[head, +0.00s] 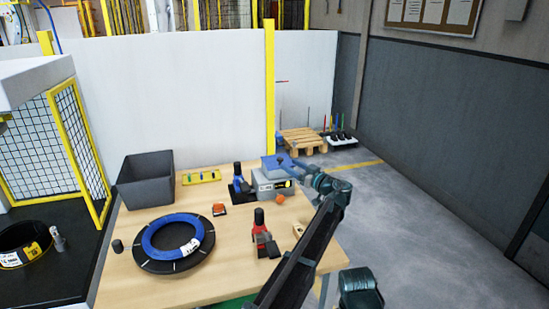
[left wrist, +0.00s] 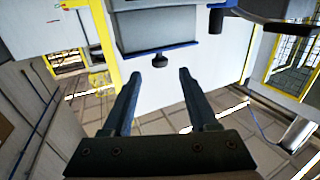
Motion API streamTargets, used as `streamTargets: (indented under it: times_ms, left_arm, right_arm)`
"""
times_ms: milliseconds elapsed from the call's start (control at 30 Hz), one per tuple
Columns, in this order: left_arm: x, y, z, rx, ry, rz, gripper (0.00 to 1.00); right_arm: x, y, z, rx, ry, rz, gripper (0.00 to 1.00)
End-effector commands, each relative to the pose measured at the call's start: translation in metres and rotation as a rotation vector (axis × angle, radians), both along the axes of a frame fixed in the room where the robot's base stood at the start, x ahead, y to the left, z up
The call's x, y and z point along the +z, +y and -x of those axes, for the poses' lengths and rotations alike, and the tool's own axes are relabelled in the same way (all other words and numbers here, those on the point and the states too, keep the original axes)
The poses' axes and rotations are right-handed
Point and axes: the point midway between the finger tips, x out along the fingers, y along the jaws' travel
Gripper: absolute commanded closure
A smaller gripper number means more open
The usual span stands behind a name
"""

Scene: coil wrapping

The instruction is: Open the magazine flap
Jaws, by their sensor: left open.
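The magazine (head: 272,188) is a grey box with a label, at the far right part of the table. Its blue flap (head: 269,164) lies across the top and carries a small black knob (head: 280,159). In the left wrist view, a grey panel with a blue edge (left wrist: 178,46) is ahead, and a black knob (left wrist: 160,61) stands out below it. My left gripper (head: 293,166) is beside the flap, near the knob. Its two fingers (left wrist: 157,73) are apart and empty, with the knob just beyond the gap between the tips. My right gripper is not seen.
A blue coil (head: 160,250) lies on a black ring at the table's front left. A dark bin (head: 146,185), a yellow strip (head: 201,176), a blue-black tool (head: 240,186) and a red-black tool (head: 262,236) stand on the wooden table (head: 215,280). A pallet (head: 303,140) is behind.

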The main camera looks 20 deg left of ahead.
Motion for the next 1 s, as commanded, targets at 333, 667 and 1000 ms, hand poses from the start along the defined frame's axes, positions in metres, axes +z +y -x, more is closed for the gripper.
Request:
streamTargets:
  times_ms: [333, 667, 1000]
  left_arm:
    - [0.0, 0.057, -0.039, 0.001, 0.0, 0.0, 0.41]
    - [0.0, 0.08, -0.053, 0.0, 0.0, 0.0, 0.41]
    - [0.0, 0.081, -0.054, -0.001, 0.0, 0.0, 0.46]
  right_arm:
    - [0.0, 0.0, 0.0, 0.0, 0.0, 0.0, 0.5]
    - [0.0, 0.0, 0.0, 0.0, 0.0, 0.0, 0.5]
    - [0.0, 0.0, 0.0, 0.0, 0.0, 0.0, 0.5]
